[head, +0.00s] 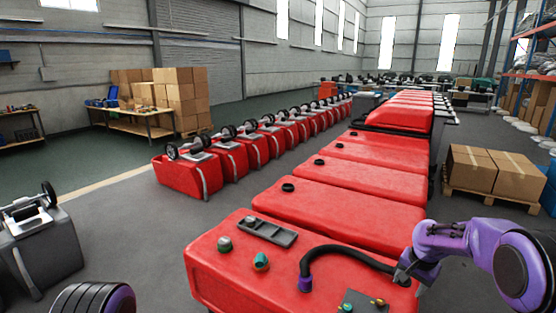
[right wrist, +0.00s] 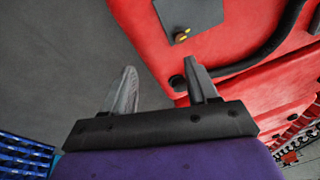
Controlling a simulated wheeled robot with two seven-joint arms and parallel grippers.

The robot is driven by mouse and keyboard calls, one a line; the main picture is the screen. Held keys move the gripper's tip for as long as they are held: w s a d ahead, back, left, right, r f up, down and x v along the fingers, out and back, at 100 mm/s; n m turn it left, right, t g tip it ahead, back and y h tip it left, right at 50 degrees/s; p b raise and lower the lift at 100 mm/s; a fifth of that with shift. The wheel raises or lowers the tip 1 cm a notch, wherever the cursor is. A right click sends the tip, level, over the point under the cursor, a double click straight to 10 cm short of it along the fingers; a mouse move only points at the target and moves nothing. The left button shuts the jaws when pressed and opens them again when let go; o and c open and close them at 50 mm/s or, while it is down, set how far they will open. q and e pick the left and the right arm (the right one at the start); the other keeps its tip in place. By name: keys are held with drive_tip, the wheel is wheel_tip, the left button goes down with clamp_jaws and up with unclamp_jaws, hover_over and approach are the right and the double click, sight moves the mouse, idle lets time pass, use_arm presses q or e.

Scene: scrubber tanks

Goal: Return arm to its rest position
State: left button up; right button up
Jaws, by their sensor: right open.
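My right gripper (head: 408,278), on a purple arm, is at the right edge of the nearest red tank (head: 222,272). In the right wrist view its two grey fingers (right wrist: 160,88) are spread apart, with grey floor and a tank edge showing between them. A black hose (head: 345,252) arches across the tank top and ends by this gripper. In the right wrist view the hose (right wrist: 250,62) passes behind one finger; I cannot tell if they touch. A dark and purple part of my left arm shows at the bottom left; the left gripper is out of view.
The near tank carries a dark tray (head: 268,232), a green-topped knob (head: 261,262) and a dark plate (head: 363,302) with small fittings. More red tanks recede behind. Boxes on a pallet (head: 490,172) stand beyond my right arm.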

drive_tip(key=s+a+f+t+h+b, duration=0.1)
drive_tip(key=s+a+f+t+b, duration=0.1)
drive_tip(key=s+f, duration=0.6)
drive_tip(key=s+a+f+t+h+b, duration=0.15)
drive_tip(key=s+f, duration=0.35)
drive_tip(key=f, duration=0.7)
drive_tip(key=s+a+f+n+g+b, duration=0.1)
drive_tip(key=s+f+b, duration=0.3)
drive_tip(key=s, duration=1)
drive_tip(key=s+a+f+n+g+b, duration=0.1)
drive_tip(key=s+f+b, duration=0.3)
drive_tip(key=s+f, duration=0.4)
drive_tip(key=s+a, duration=0.1)
drive_tip(key=s, duration=0.6)
drive_tip(key=shift+s+a+g+h, duration=0.3)
drive_tip(key=shift+g+h, duration=0.05)
